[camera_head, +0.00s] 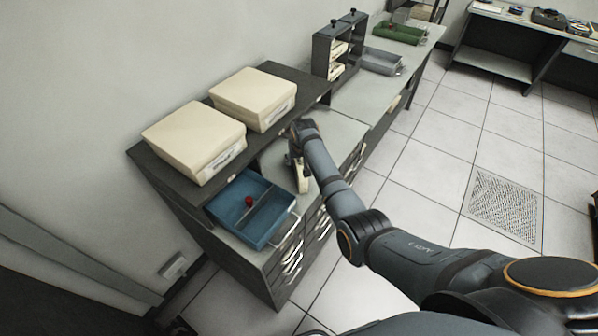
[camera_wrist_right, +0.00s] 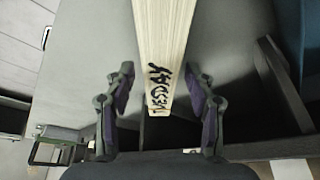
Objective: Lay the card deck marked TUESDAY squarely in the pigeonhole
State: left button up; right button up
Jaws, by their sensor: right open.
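The card deck marked TUESDAY (camera_wrist_right: 163,45) is a long cream block with dark hand lettering on its near end in the right wrist view. It lies on the grey cabinet top, and its cream side (camera_head: 302,180) shows below my right gripper in the head view. My right gripper (camera_wrist_right: 160,88) is open, one finger on each side of the lettered end, with gaps on both sides. In the head view the gripper (camera_head: 296,154) is partly hidden by its wrist. A dark rack (camera_head: 322,55) at the back has cream decks in its slots. I cannot tell which opening is the pigeonhole.
A blue divided tray (camera_head: 222,207) with a red knob stands left of the deck. Two cream boxes (camera_head: 195,139) (camera_head: 253,97) sit on the dark shelf (camera_head: 147,156) behind. A grey tray (camera_head: 381,61) and green tray (camera_head: 399,33) are farther back.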

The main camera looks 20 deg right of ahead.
jog(key=shift+r, duration=0.1)
jog(key=c, duration=0.4)
grip_shut()
